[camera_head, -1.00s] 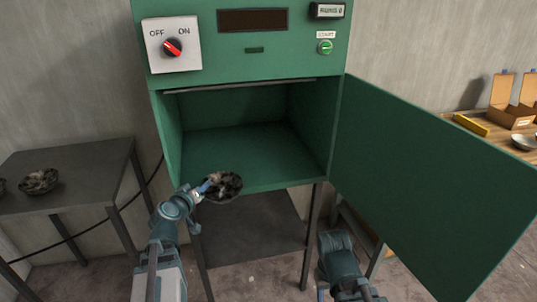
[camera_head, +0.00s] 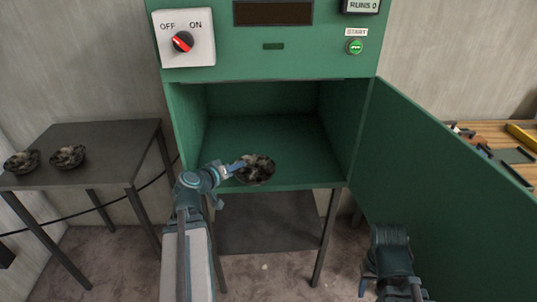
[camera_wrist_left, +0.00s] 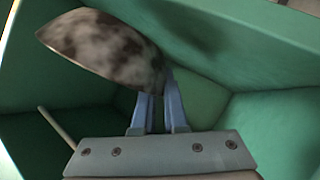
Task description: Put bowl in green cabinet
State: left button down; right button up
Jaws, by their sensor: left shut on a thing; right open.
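The green cabinet (camera_head: 275,130) stands in front of me with its door (camera_head: 440,190) swung open to the right. My left gripper (camera_head: 236,168) is shut on the rim of a dark mottled bowl (camera_head: 257,170). The bowl is at the cabinet's front opening, in front of the cabinet floor's near edge in the head view. In the left wrist view the bowl (camera_wrist_left: 105,45) is tilted, with green cabinet walls around it. My right gripper is low at the right, near the door; its fingers (camera_head: 390,289) point down and are hard to make out.
A dark side table (camera_head: 95,135) at the left holds two similar bowls, one at its left edge (camera_head: 22,162) and one nearer the middle (camera_head: 68,157). A wooden bench (camera_head: 500,132) with tools is behind the door. The cabinet floor is clear.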

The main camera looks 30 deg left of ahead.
pick_arm(q)
jog(key=w+a, duration=0.1)
jog(key=w, duration=0.4)
jog(key=w+a+f+b, duration=0.1)
jog(key=w, duration=0.3)
jog(key=w+a, duration=0.1)
jog(key=w, duration=0.4)
jog(key=shift+w+f, duration=0.2)
jog(key=shift+w, duration=0.15)
jog(key=f+b, duration=0.2)
jog(key=w+f+b, duration=0.1)
jog(key=b, duration=0.1)
jog(key=shift+a+f, duration=0.15)
jog(key=shift+f, duration=0.25)
jog(key=shift+s+r, duration=0.1)
jog(key=shift+r, duration=0.05)
jog(key=c, duration=1.4)
grip_release()
jog(key=shift+f, duration=0.2)
jog(key=o, duration=0.4)
jog(key=shift+o, duration=0.2)
